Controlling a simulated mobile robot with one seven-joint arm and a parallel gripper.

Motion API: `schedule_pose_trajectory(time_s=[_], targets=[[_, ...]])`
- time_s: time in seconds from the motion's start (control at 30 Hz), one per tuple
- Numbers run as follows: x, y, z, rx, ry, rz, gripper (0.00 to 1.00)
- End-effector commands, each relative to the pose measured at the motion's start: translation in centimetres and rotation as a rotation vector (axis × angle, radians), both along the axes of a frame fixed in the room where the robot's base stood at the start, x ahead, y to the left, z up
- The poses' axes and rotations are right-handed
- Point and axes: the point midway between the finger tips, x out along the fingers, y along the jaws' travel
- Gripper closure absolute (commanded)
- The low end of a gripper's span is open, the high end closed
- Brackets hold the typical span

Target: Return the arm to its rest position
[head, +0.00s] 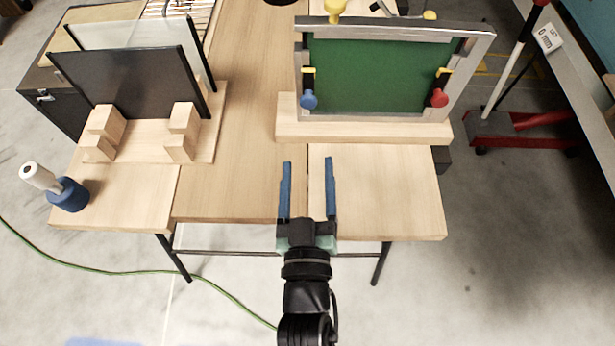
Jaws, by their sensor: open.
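My gripper (308,172) is open, with its two blue fingers apart and nothing between them. It reaches in from the bottom of the head view over the front edge of the wooden table (240,150). The fingers point away from me, toward the framed green panel, and stop short of its wooden base. My black arm runs down to the bottom edge of the picture. How high the fingers are above the table top is hard to tell.
A framed green panel (370,75) with coloured clamps stands on a wooden base at the back right. Dark and clear panels (130,85) stand in a wooden holder at left. A blue-and-white tool (68,193) sits at the front left. A green cable (100,268) crosses the floor.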

Motion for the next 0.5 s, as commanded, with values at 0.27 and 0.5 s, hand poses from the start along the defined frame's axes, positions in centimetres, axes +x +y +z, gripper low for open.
schedule_pose_trajectory(time_s=[0.27, 0.5], targets=[[-1.05, 0.04, 0.05, 0.001, -0.001, 0.001, 0.31], [-1.01, 0.03, 0.06, 0.0, -0.001, 0.0, 0.31]])
